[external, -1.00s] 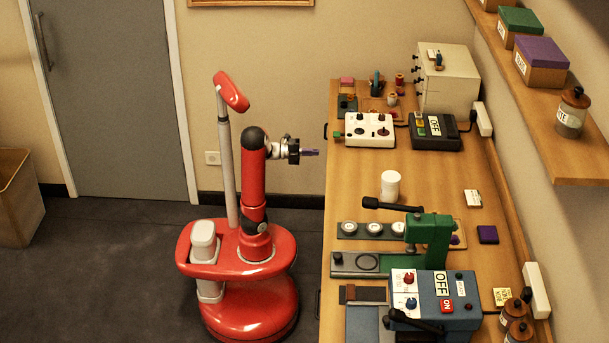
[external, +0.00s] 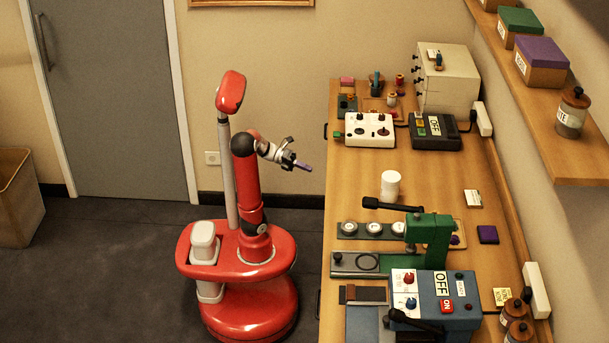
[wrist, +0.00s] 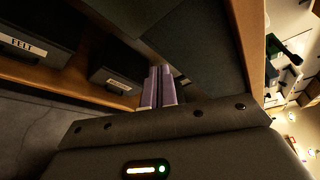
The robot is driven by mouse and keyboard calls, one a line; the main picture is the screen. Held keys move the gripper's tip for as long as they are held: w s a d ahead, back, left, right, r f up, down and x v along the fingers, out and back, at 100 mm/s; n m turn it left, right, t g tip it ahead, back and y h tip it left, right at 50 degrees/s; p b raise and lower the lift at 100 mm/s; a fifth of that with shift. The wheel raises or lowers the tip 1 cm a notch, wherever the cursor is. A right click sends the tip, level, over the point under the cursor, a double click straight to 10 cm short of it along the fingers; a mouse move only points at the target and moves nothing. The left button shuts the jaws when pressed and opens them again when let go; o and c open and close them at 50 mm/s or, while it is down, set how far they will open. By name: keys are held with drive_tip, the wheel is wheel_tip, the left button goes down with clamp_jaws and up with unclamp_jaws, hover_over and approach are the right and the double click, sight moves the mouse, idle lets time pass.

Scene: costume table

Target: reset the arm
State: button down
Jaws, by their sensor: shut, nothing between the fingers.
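My gripper (external: 307,167) is in the external view, at the end of my raised arm, in the air left of the table's left edge. Its purple fingers are together and hold nothing. They also show in the wrist view (wrist: 159,87), side by side and shut. The fingers point right and slightly down, toward the table (external: 432,170), and do not touch it.
The table holds a white control box (external: 369,130), a white cup (external: 390,184), a green press (external: 430,235) and a blue-and-white machine (external: 436,300). The wrist view shows a dark drawer labelled FELT (wrist: 30,45). Floor left of my base is clear up to a bin (external: 18,198).

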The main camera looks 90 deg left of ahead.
drive_tip(key=d+f+n+g+y, duration=0.1)
drive_tip(key=d+n+g, duration=0.3)
drive_tip(key=d+n, duration=0.7)
drive_tip(key=w+d+f+n+g+y, duration=0.1)
drive_tip(key=d+n+g+y, duration=0.3)
drive_tip(key=d+n, duration=0.6)
drive_tip(key=f+n+g, duration=0.1)
drive_tip(key=n, duration=0.5)
drive_tip(key=shift+w+d+y, duration=0.25)
drive_tip(key=shift+d+y, duration=0.05)
drive_tip(key=shift+d, duration=0.1)
